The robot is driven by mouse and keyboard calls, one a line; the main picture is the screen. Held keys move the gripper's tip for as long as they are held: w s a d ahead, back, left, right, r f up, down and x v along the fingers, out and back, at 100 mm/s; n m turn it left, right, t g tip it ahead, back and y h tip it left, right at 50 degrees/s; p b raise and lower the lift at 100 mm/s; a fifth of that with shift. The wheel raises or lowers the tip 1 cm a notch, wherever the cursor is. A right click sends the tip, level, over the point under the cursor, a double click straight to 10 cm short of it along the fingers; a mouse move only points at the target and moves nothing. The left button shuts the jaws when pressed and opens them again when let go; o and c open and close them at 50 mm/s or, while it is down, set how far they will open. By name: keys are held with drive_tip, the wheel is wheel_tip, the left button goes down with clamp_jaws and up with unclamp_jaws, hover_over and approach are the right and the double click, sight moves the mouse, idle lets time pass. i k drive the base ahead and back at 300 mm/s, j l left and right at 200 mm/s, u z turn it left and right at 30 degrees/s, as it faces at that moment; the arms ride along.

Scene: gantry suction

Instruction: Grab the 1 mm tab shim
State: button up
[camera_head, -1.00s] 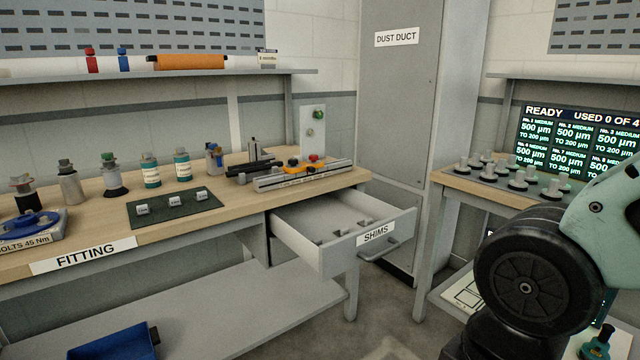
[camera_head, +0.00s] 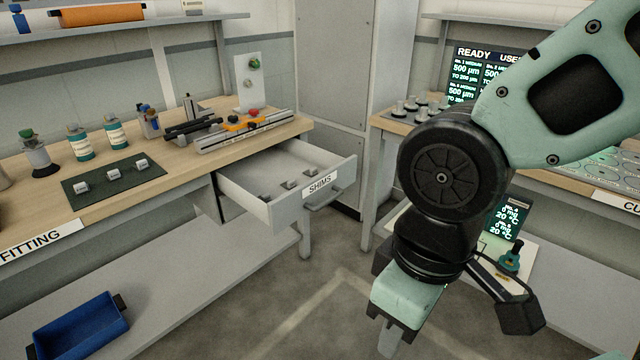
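The drawer labelled SHIMS (camera_head: 258,209) is pulled open under the right end of the fitting bench. Several small grey pieces (camera_head: 289,184) lie in it, probably shims; their thickness marks are too small to read, so I cannot tell which is the 1 mm tab shim. My gripper (camera_head: 390,345) hangs at the lower middle right, pointing down, in front of and to the right of the drawer and apart from it. Its fingers are partly cut off by the lower frame edge, and I cannot see whether they are apart.
The fitting bench (camera_head: 60,215) carries a dark mat (camera_head: 100,190) with three small blocks, bottles and a rail fixture (camera_head: 245,133). A blue bin (camera_head: 82,330) stands on the lower shelf. A second bench (camera_head: 390,124) with a screen is behind my arm. Open floor lies below the drawer.

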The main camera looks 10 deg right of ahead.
sight(142, 165)
drive_tip(key=i+j+z, duration=0.1)
drive_tip(key=z, duration=0.3)
drive_tip(key=j+z, duration=0.35)
drive_tip(key=i+j+z, duration=0.15)
drive_tip(key=j, duration=0.5)
drive_tip(key=i+j+z, duration=0.15)
drive_tip(key=j, duration=0.5)
drive_tip(key=j+z, duration=0.2)
drive_tip(key=j, duration=1.1)
drive_tip(key=i+j, duration=0.1)
drive_tip(key=j, duration=0.55)
